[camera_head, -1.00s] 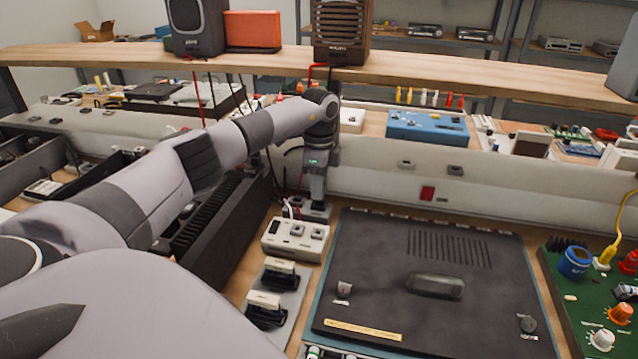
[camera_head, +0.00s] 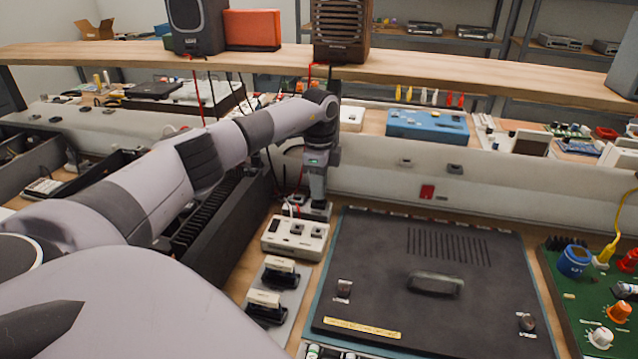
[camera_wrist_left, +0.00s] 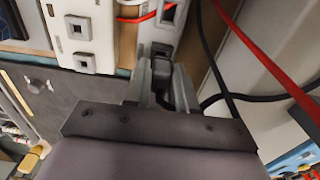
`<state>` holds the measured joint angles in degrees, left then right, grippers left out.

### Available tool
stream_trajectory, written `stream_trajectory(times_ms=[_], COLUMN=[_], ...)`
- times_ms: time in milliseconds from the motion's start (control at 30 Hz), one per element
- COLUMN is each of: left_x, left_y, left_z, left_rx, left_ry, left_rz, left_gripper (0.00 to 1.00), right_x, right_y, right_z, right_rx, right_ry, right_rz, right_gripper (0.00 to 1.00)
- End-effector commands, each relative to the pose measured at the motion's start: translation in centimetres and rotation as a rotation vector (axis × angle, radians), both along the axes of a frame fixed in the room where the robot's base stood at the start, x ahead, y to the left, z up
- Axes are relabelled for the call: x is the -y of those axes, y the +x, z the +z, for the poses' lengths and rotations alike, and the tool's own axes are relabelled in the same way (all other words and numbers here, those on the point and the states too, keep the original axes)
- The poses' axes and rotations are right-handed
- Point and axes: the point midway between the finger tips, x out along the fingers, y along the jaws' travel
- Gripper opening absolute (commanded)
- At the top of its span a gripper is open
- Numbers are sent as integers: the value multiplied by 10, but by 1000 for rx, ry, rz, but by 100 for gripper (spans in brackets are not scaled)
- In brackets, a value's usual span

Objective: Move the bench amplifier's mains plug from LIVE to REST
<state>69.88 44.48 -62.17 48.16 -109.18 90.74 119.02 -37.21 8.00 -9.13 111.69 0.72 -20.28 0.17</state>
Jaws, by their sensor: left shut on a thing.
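My left gripper (camera_head: 316,204) reaches down at the back of the bench, beside the white wall trunking. In the left wrist view its two grey fingers (camera_wrist_left: 160,86) are shut on a dark plug (camera_wrist_left: 180,88), mostly hidden between them. The plug is over or at a pale socket strip (camera_wrist_left: 166,20); I cannot tell whether it is seated. An empty square socket shows on the strip just beyond the fingers. LIVE and REST markings cannot be read. A black finned case (camera_head: 222,222), possibly the amplifier, stands left of the gripper. My right gripper is not in view.
A white socket box (camera_head: 296,238) stands just in front of the gripper. A large dark panel with a handle (camera_head: 434,284) lies to the right. Red and black cables (camera_wrist_left: 262,58) run close beside the fingers. A wooden shelf (camera_head: 430,82) crosses above the bench.

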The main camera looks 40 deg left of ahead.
Motion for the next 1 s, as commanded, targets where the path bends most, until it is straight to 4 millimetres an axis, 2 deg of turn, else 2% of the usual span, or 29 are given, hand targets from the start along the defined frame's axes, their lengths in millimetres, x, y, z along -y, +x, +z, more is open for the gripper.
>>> stream_trajectory(times_ms=[1000], left_x=[0], left_y=[0], left_z=[-13], left_rx=[0], left_ry=[0], left_rz=[0], left_gripper=[0], right_x=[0], right_y=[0], right_z=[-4], right_rx=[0], right_ry=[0], right_rz=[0], right_gripper=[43])
